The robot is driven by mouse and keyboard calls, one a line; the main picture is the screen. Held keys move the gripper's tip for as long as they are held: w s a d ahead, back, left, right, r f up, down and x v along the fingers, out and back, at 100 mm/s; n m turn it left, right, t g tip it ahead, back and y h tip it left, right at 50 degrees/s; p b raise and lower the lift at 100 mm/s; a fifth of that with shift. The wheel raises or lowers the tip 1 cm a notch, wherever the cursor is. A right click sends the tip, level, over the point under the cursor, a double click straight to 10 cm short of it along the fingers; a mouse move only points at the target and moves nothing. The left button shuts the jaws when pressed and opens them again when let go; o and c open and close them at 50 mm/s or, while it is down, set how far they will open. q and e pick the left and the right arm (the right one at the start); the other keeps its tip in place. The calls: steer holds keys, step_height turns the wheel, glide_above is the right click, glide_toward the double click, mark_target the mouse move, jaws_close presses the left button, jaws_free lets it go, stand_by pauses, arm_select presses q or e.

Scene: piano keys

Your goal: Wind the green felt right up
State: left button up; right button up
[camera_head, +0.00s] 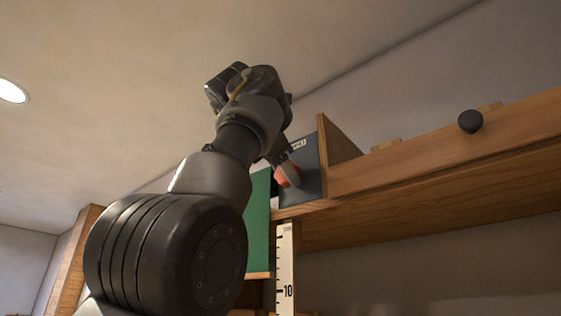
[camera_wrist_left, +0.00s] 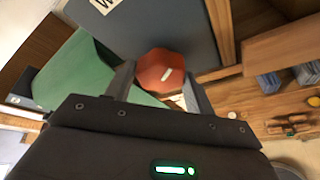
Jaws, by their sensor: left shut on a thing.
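The green felt (camera_head: 259,222) hangs as a flat sheet beside the wooden frame in the head view, partly hidden by my left arm. It also shows in the left wrist view (camera_wrist_left: 92,72) as a green sheet to the left of the knob. A red-orange faceted knob (camera_wrist_left: 153,66) with a white mark sits at a dark panel (camera_wrist_left: 165,22). My left gripper (camera_wrist_left: 160,82) has one finger on either side of this knob and is shut on it. In the head view the left gripper (camera_head: 287,170) largely covers the knob. My right gripper is not in view.
A white scale (camera_head: 286,255) marked 10 stands just right of the felt. A wooden beam (camera_head: 430,160) with a black knob (camera_head: 470,121) runs to the right. In the wrist view, blue blocks (camera_wrist_left: 268,82) and small wooden pieces lie on a wooden surface at right.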

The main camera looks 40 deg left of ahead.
arm_select(q)
steer(key=n+h, duration=0.1)
steer(key=n, duration=0.1)
steer(key=n+h, duration=0.3)
steer(key=n, duration=0.2)
steer(key=shift+a+r+h+p, duration=0.1)
steer(key=shift+a+h+p, duration=0.2)
steer(key=shift+h, duration=0.1)
stand_by(0.4)
steer(key=o, duration=1)
steer(key=shift+w+d, duration=0.1)
steer(key=shift+w, duration=0.15)
steer(key=shift+c, duration=0.2)
steer(key=shift+s, duration=0.1)
steer(key=v, duration=1)
steer(key=shift+s, duration=0.25)
steer(key=shift+s, duration=0.1)
